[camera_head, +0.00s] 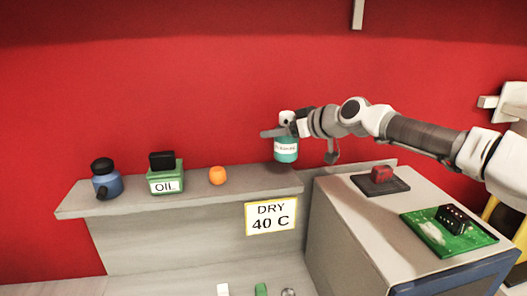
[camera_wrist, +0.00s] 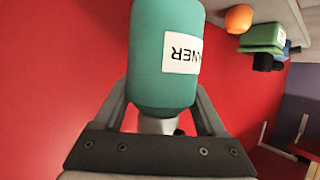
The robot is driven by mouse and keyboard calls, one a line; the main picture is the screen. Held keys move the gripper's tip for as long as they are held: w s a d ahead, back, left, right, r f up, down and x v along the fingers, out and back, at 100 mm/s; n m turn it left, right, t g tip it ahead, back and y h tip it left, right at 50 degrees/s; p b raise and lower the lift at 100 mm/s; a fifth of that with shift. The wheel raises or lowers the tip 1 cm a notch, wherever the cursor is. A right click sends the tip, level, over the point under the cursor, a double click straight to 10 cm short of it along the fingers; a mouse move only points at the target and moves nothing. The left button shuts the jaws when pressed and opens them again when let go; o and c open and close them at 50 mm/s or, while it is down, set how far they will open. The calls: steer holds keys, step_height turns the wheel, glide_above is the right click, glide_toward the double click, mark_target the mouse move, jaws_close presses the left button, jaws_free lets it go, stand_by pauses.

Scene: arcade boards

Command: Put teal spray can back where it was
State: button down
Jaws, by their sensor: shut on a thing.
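The teal spray can (camera_head: 286,155) has a white label and hangs upright in my gripper (camera_head: 284,130) near the right end of the grey shelf (camera_head: 245,187). In the head view its base appears close to the shelf top; I cannot tell whether it touches. In the wrist view the teal can (camera_wrist: 160,60) fills the middle, upside down in the picture, its white label partly reading "ANER". My gripper's two fingers (camera_wrist: 160,115) are shut on its narrow neck.
On the shelf stand a blue bottle (camera_head: 106,184), a green oil can (camera_head: 165,180) and an orange ball-like object (camera_head: 217,175). A "DRY 40 C" sign (camera_head: 271,217) hangs on the shelf front. A cabinet at right holds a red part (camera_head: 381,173) and a green circuit board (camera_head: 430,237).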

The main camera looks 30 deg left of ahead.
mark_target(290, 149)
steer(key=shift+a+f+p, duration=0.25)
steer(key=shift+a+f, duration=0.55)
steer(key=shift+f, duration=0.35)
steer(key=shift+a+f+p, duration=0.3)
steer(key=shift+a+f, duration=0.5)
steer(key=shift+f, duration=0.3)
steer(key=shift+a+f+p, duration=0.25)
steer(key=shift+a+f, duration=0.55)
steer(key=shift+f, duration=0.35)
steer(key=shift+f, duration=0.1)
jaws_free()
steer(key=b+v, duration=0.2)
steer(key=v, duration=1)
